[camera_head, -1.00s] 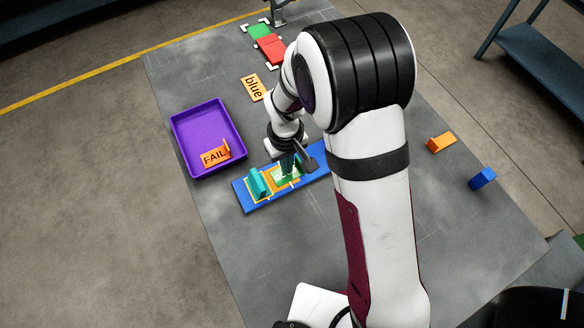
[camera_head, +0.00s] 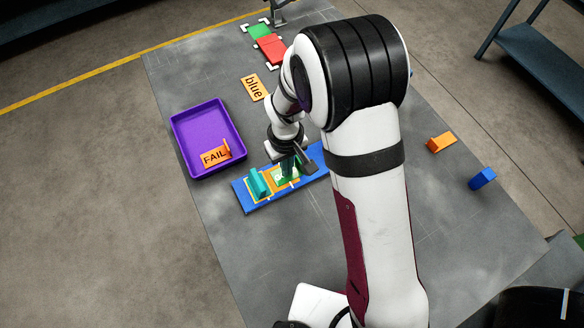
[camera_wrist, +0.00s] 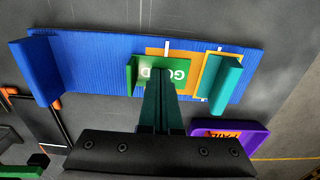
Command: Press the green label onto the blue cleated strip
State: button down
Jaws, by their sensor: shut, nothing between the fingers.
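The blue cleated strip (camera_head: 244,196) lies flat on the table; it spans the wrist view (camera_wrist: 100,62), with a blue upright cleat (camera_wrist: 36,70) at its left end there. The green label (camera_wrist: 182,72) lies on the strip over an orange patch (camera_wrist: 205,60), its white lettering partly hidden by my fingers. It also shows in the head view (camera_head: 281,181), partly covered by my gripper. My gripper (camera_wrist: 160,72) is shut and empty, with its fingertips over the middle of the label; contact cannot be told. A teal cleat (camera_head: 258,183) stands beside the label.
A purple tray (camera_head: 187,116) holding an orange FAIL sign (camera_head: 212,157) stands behind the strip, to the left. An orange "blue" sign (camera_head: 252,88) and green and red pieces (camera_head: 271,47) lie farther back. Orange (camera_head: 440,142) and blue blocks (camera_head: 483,179) sit at right.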

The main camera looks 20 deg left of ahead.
notch_tip(320, 180, up, 7)
jog(key=shift+f, duration=0.2)
jog(key=shift+r, duration=0.2)
dwell(0.4)
jog(key=s+d+r+m, duration=0.2)
jog(key=d+r+m, duration=0.2)
jog(key=d+r, duration=0.35)
jog(key=s+d+r+m+y, duration=0.1)
jog(key=s+d+r+m, duration=0.2)
jog(key=s+d+m, duration=0.2)
jog(key=s+d+r+m, duration=0.2)
jog(key=s+d+m, duration=0.3)
jog(key=s, duration=0.5)
jog(key=shift+s+d+r+m+y, duration=0.3)
jog(key=shift+s+d+r+y, duration=0.1)
jog(key=shift+d, duration=0.05)
